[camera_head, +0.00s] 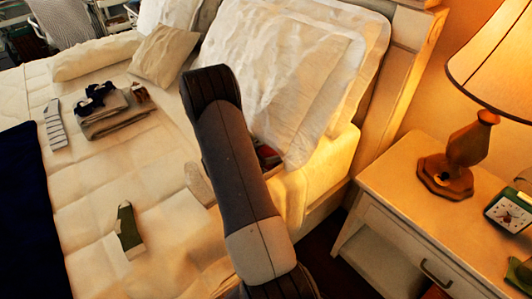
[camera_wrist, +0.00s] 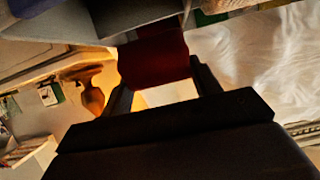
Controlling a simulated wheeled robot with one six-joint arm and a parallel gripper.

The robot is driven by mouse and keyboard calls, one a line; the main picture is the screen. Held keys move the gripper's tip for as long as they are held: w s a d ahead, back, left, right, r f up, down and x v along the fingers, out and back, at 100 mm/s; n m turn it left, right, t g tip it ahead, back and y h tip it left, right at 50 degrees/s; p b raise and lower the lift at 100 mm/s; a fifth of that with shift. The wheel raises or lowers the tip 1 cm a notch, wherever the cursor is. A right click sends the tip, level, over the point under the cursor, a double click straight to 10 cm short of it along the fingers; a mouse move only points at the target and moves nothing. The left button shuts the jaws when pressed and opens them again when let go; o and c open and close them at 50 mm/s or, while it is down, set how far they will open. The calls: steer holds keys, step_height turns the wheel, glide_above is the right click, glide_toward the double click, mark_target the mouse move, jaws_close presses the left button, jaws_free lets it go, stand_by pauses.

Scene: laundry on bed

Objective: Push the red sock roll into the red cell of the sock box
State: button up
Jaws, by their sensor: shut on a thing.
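In the wrist view my gripper (camera_wrist: 160,78) is shut on the dark red sock roll (camera_wrist: 154,58), which sits between the two fingers. The roll's far end reaches to grey panels (camera_wrist: 62,28) along the top of the picture, which look like walls of the sock box. I cannot tell how far the roll is inside a cell. In the head view my arm hides the gripper and most of the box; a small red and dark patch (camera_head: 267,156) shows just right of the arm, beside the pillow.
Large pillows (camera_head: 290,70) stand by the headboard. Folded clothes (camera_head: 110,112), a striped sock (camera_head: 55,125) and a green sock (camera_head: 127,230) lie on the bed. The nightstand (camera_head: 410,215) at right holds a lamp (camera_head: 463,160) and a clock (camera_head: 509,210).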

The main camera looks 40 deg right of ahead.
steer(key=shift+f+b, duration=0.95)
steer(key=shift+f, duration=0.45)
steer(key=shift+r, duration=0.15)
steer(key=o, duration=1)
steer(key=shift+o, duration=0.2)
steer(key=v, duration=1.1)
steer(key=shift+d, duration=0.1)
